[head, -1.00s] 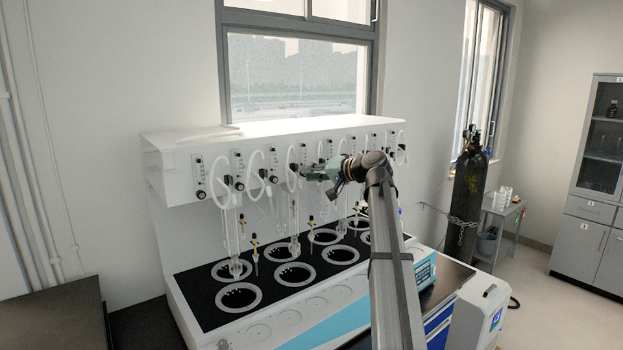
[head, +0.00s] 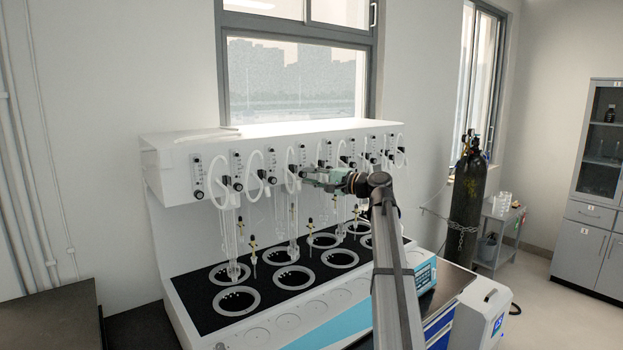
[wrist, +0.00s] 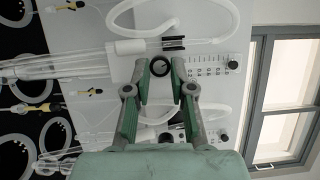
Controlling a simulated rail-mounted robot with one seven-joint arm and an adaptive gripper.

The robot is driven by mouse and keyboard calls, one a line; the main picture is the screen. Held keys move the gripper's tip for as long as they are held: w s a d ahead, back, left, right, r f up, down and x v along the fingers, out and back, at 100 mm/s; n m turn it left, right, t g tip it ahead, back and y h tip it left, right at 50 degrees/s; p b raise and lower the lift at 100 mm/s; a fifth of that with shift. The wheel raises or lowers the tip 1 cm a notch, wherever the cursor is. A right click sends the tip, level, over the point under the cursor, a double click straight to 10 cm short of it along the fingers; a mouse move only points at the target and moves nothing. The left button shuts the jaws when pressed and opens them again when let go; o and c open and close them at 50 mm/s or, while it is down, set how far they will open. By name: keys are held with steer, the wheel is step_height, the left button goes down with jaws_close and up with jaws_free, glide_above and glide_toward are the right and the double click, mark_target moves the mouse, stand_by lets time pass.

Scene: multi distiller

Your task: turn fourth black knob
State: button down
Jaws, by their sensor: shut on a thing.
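The fourth black knob sits at the lower end of the fourth flow meter from the left, on the white front panel (head: 176,180) of the distiller. My gripper (head: 303,173) reaches it from the right in the head view. The first black knob (head: 199,195) shows at the far left. A neighbouring black knob (wrist: 165,137) shows beneath the fingers in the wrist view.
White looped hoses (head: 219,181) and glass tubes hang close around the knobs. A black deck (head: 205,311) with several ring-shaped openings lies below. A dark gas cylinder (head: 467,200) stands to the right, apart from the distiller.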

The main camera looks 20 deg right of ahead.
stand_by(0.4)
steer(key=c, duration=1)
jaws_free()
steer(key=v, duration=1.2)
